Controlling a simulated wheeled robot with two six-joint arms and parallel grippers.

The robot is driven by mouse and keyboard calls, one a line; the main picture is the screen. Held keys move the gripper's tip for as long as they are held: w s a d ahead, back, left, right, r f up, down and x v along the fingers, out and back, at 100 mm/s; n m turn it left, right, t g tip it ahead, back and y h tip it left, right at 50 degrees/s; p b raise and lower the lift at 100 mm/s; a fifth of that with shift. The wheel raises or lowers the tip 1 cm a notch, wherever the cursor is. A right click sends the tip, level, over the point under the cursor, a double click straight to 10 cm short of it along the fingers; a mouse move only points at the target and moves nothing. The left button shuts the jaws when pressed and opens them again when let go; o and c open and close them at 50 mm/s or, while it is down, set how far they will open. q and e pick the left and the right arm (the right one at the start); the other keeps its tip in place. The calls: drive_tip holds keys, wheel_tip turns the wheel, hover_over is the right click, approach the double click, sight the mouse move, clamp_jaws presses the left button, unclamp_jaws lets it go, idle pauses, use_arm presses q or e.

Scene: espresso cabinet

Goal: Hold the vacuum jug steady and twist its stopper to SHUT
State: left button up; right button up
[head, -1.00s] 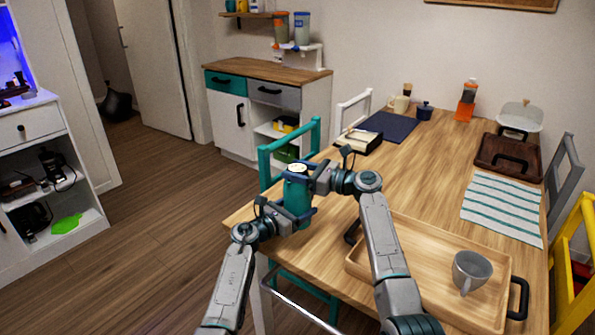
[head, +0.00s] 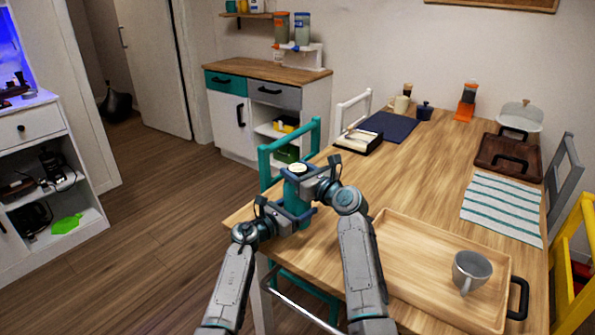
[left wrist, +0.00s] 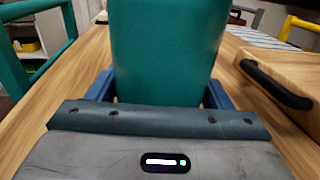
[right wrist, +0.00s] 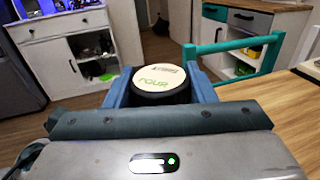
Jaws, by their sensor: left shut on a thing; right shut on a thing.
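The teal vacuum jug (head: 293,190) stands upright near the table's left edge. Its body also fills the upper middle of the left wrist view (left wrist: 165,50). My left gripper (head: 296,212) is shut around the lower body from the left. The dark stopper, with a cream top (head: 298,168), sits on the jug. In the right wrist view the stopper (right wrist: 160,79) is between the fingers of my right gripper (right wrist: 161,92), which is shut on it. Green lettering like POUR faces the gripper; smaller lettering opposite is too small to read. My right gripper also shows in the head view (head: 299,172).
A wooden tray (head: 400,230) with a grey cup (head: 470,270) lies to the right of the jug. A teal chair (head: 266,165) stands close behind the jug. A box (head: 360,139) and a dark blue mat (head: 390,125) lie farther back. The middle of the table is clear.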

drive_tip(key=shift+f+m+t+h, duration=0.1)
drive_tip(key=shift+m+t+h, duration=0.4)
drive_tip(key=shift+h, duration=0.2)
drive_tip(key=o, duration=1)
drive_tip(key=shift+c, duration=0.2)
drive_tip(key=shift+s, duration=0.1)
drive_tip(key=v, duration=1.2)
